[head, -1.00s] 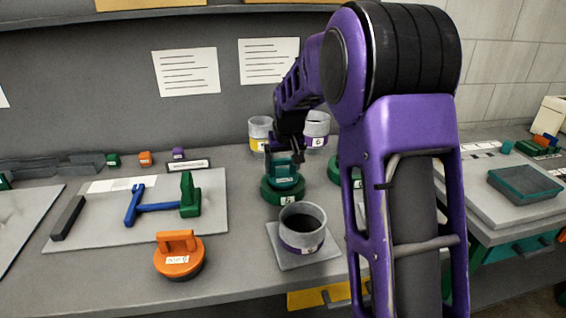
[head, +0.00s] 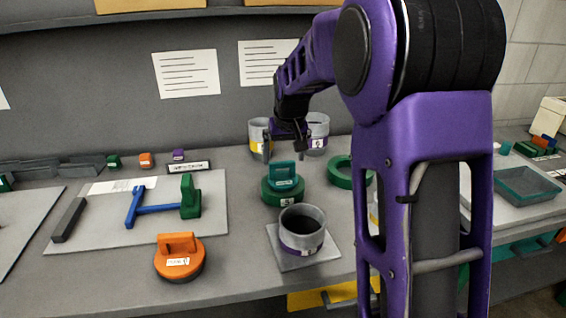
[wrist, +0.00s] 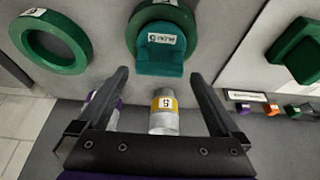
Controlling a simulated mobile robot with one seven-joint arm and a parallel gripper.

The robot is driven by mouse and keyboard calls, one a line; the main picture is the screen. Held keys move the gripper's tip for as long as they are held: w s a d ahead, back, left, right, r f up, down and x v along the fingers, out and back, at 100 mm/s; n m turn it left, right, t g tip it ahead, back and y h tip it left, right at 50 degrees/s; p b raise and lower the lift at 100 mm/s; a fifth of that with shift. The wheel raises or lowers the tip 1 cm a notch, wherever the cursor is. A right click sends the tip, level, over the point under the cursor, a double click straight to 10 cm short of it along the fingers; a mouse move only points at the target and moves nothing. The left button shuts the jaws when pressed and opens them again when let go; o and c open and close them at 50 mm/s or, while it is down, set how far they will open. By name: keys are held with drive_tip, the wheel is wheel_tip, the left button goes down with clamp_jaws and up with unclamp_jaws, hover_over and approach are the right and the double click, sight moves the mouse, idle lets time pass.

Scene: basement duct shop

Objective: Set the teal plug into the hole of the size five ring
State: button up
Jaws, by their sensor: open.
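The teal plug (head: 283,181) sits upright at the middle of a thick green ring (head: 281,197) on the bench. Its base is inside the ring's outline; how deep it is seated I cannot tell. The wrist view also shows the labelled plug (wrist: 161,55) and the ring (wrist: 136,30) around it. My gripper (head: 285,142) is open and empty, above and behind the plug, apart from it. In the wrist view its fingers (wrist: 160,78) are spread with nothing between them. A second green ring (head: 338,173) lies to the right with its hole empty, partly hidden by my arm.
A grey cup with a purple band (head: 302,243) stands on a square plate in front. An orange handled plug (head: 180,262) is at front left. Yellow-banded (head: 257,137) and purple-banded (head: 318,130) cups stand behind. A grey board (head: 100,228) with tools lies left.

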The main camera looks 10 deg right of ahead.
drive_tip(key=p+v, duration=0.1)
drive_tip(key=v, duration=1.1)
drive_tip(key=shift+p, duration=0.3)
drive_tip(key=shift+w, duration=0.1)
